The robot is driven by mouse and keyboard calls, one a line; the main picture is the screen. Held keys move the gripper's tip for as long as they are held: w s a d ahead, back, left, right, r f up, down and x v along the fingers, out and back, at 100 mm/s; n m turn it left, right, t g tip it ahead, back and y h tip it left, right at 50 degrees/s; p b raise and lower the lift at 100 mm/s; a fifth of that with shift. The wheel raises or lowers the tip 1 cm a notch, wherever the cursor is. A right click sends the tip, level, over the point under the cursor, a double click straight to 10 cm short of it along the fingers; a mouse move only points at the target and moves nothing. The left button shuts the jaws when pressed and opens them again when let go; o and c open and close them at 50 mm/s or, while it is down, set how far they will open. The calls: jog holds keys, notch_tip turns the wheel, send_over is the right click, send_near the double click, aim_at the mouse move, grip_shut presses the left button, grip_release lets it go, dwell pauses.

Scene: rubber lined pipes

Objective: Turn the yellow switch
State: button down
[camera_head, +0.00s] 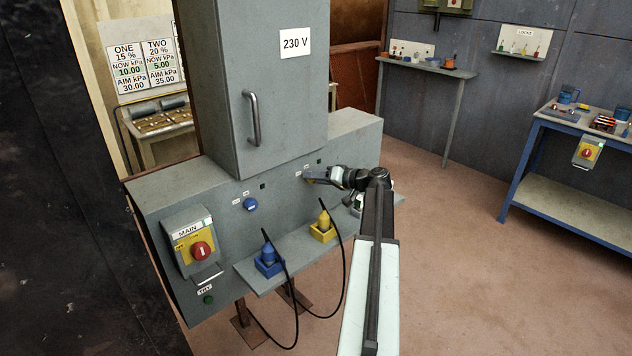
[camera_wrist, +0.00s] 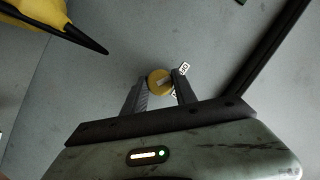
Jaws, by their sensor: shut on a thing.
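The yellow switch (camera_wrist: 158,81) is a round knob with a pale bar across it, on the grey panel. In the wrist view my gripper (camera_wrist: 160,86) has one finger on each side of it and is shut on it. A small white label (camera_wrist: 184,68) is partly behind the right finger. In the head view my gripper (camera_head: 310,181) reaches the right part of the panel front, and I cannot make out the knob clearly behind it. The blue switch (camera_head: 250,204) is on the same panel, to the left.
A yellow plug (camera_head: 324,219) stands in a yellow socket, and a blue plug (camera_head: 267,252) in a blue socket, on the ledge below; black cables hang down. The yellow plug also shows in the wrist view (camera_wrist: 42,14). A red MAIN switch (camera_head: 202,251) is at the left.

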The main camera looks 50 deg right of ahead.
jog(key=shift+f+m+t+y+b, duration=0.1)
jog(key=shift+m+t+y+b, duration=0.45)
jog(key=shift+m+b, duration=1.1)
jog(key=shift+f+m+t+y+b, duration=0.15)
jog(key=shift+m+t+y+b, duration=0.4)
jog(key=shift+m+b, duration=1.05)
jog(key=shift+f+m+t+y+b, duration=0.1)
jog(key=shift+m+t+y+b, duration=0.2)
jog(key=shift+m+t+b, duration=0.85)
jog(key=shift+m+g, duration=0.35)
jog(key=shift+m, duration=0.55)
jog(key=c, duration=1)
grip_release()
jog(key=shift+r, duration=0.1)
jog(key=shift+s, duration=0.1)
jog(key=b+v, duration=0.1)
jog(key=v, duration=0.6)
jog(key=shift+s, duration=0.35)
